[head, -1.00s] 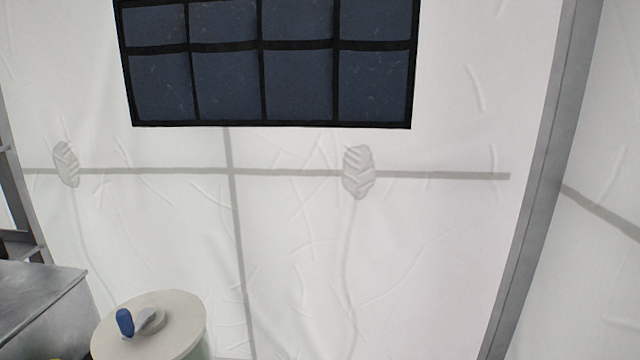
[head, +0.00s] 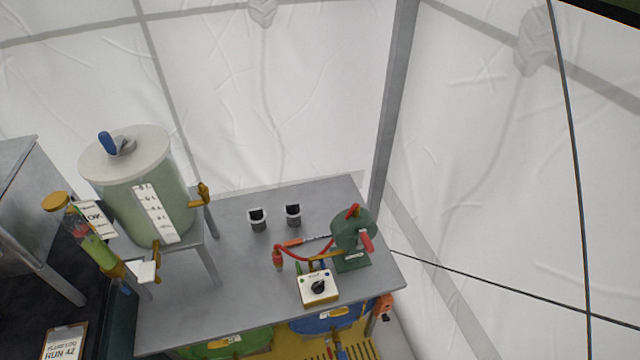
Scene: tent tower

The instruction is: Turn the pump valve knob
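A small white box (head: 319,289) with a black knob (head: 318,287) on top sits near the front edge of the grey table. Its label is too small to read for certain. A green pump-like device (head: 352,238) with red handles stands just behind it to the right. A red hose (head: 298,256) curves from the device to a red fitting (head: 278,260) on the left. A yellow valve handle (head: 203,194) sticks out of the right side of the greenish tank (head: 152,200). I cannot tell from the picture which is the pump valve knob. Neither of my grippers is in view.
The grey table (head: 220,300) carries two small dark-topped cups (head: 257,219). The tank stands on a raised stand at left, beside a tilted tube (head: 90,240) of coloured layers. Green and blue containers sit below the table's front edge. A grey tent pole (head: 392,100) rises behind.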

